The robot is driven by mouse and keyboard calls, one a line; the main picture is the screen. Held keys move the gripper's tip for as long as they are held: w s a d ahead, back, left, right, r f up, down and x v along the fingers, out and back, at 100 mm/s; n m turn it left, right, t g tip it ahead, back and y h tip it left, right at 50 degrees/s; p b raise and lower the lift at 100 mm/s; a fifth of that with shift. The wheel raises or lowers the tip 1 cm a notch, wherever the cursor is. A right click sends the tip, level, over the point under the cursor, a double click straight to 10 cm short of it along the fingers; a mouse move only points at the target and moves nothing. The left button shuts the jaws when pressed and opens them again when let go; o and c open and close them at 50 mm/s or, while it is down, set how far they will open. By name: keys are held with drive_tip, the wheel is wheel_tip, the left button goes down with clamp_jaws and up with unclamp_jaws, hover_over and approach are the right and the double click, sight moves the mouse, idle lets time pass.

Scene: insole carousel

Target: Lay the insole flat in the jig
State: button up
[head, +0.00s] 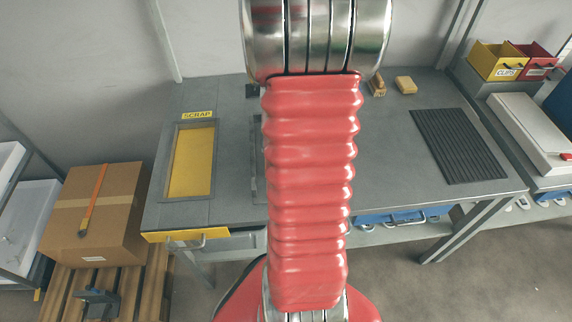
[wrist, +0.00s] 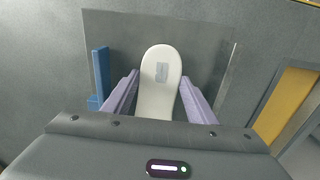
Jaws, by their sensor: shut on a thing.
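The insole (wrist: 159,72) is off-white with a rounded end and a small grey patch, and it shows in the wrist view. My gripper (wrist: 160,98) has two pale purple fingers, one along each side of the insole, and is shut on it. The insole's near end is hidden behind my gripper's body. Beyond it lies a darker grey plate, seemingly the jig (wrist: 209,55), with a blue upright piece (wrist: 101,73) at its left. I cannot tell whether the insole touches the plate. In the head view my red arm hides the gripper, the insole and most of the plate.
A yellow scrap opening (head: 191,162) is left on the grey bench (head: 390,135); it also shows right in the wrist view. A black ribbed mat (head: 458,145) lies right. Small tan blocks (head: 405,85) sit at the back. The bench between arm and mat is clear.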

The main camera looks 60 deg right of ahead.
drive_tip(key=shift+f, duration=0.2)
drive_tip(key=o, duration=1.1)
drive_tip(key=shift+o, duration=0.2)
drive_tip(key=shift+r, duration=0.15)
wheel_tip(320, 180, up, 14)
drive_tip(key=shift+f, duration=0.25)
idle(0.6)
drive_tip(key=w+a+r+n+t, duration=0.1)
drive_tip(key=a+r+n, duration=0.2)
drive_tip(key=a, duration=0.7)
drive_tip(key=a+r+n+t, duration=0.2)
drive_tip(key=a+r+n, duration=0.1)
drive_tip(key=a, duration=0.7)
drive_tip(key=w+a+r+n+t, duration=0.1)
drive_tip(key=a+r+n, duration=0.3)
drive_tip(key=a, duration=0.6)
drive_tip(key=shift+w+a+r+t, duration=0.15)
drive_tip(key=shift+w+a+t, duration=0.2)
drive_tip(key=shift+t, duration=0.35)
